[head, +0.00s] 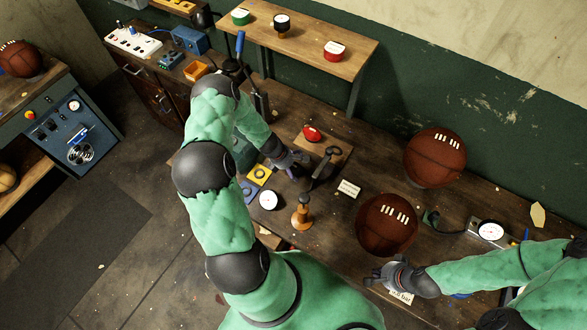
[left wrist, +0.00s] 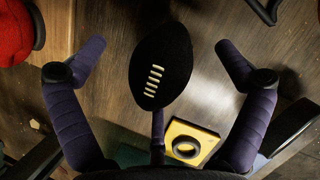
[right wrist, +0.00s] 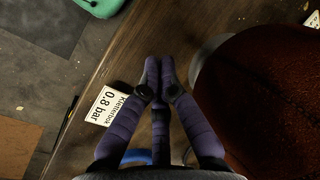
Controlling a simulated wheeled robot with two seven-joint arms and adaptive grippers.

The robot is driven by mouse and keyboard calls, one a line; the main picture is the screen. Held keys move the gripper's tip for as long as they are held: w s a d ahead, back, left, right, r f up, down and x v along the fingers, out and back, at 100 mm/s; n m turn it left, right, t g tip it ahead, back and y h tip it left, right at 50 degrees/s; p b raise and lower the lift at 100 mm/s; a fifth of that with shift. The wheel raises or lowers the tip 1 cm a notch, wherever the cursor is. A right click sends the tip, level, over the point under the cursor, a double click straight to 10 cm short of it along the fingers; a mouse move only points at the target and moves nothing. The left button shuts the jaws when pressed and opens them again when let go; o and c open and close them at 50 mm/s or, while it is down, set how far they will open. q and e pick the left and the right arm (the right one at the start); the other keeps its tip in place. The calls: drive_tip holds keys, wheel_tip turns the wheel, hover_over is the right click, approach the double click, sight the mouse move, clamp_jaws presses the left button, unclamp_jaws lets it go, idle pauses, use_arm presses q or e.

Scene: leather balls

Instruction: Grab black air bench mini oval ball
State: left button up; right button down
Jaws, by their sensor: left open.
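The black mini oval ball (left wrist: 160,65) with white laces shows in the left wrist view, between the two spread fingers of my left gripper (left wrist: 160,52). There is a gap between the ball and each finger. In the head view my left gripper (head: 292,163) is low over the bench, and I cannot clearly make out the ball there. My right gripper (right wrist: 160,70) has its fingers together with nothing between them. In the head view my right gripper (head: 376,277) is by the bench's front edge, beside a brown leather ball (head: 388,222).
A yellow plate with a dark ring (left wrist: 178,132) lies near the ball. A red-topped item (head: 312,134), a black lever tool (head: 327,160) and a wooden-handled stamp (head: 302,214) stand close by. Another brown ball (head: 434,160) and a gauge (head: 491,231) are further right.

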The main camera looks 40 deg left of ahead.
sight(295, 166)
use_arm(q)
drive_tip(key=c, duration=1.4)
drive_tip(key=shift+r, duration=0.1)
wheel_tip(295, 166, up, 3)
drive_tip(key=p, duration=0.3)
drive_tip(key=shift+r, duration=0.15)
drive_tip(key=shift+s+d+r, duration=0.1)
drive_tip(key=shift+s+r, duration=0.1)
drive_tip(key=shift+s+d+r+b, duration=0.45)
drive_tip(key=shift+s+d+r, duration=0.75)
drive_tip(key=shift+s+r, duration=0.5)
drive_tip(key=shift+s+d+r+b, duration=0.45)
drive_tip(key=shift+s+d+r, duration=0.8)
drive_tip(key=shift+s, duration=0.7)
drive_tip(key=shift+s+d+r+b, duration=0.45)
drive_tip(key=shift+s+d+r, duration=0.65)
drive_tip(key=shift+s+r, duration=0.65)
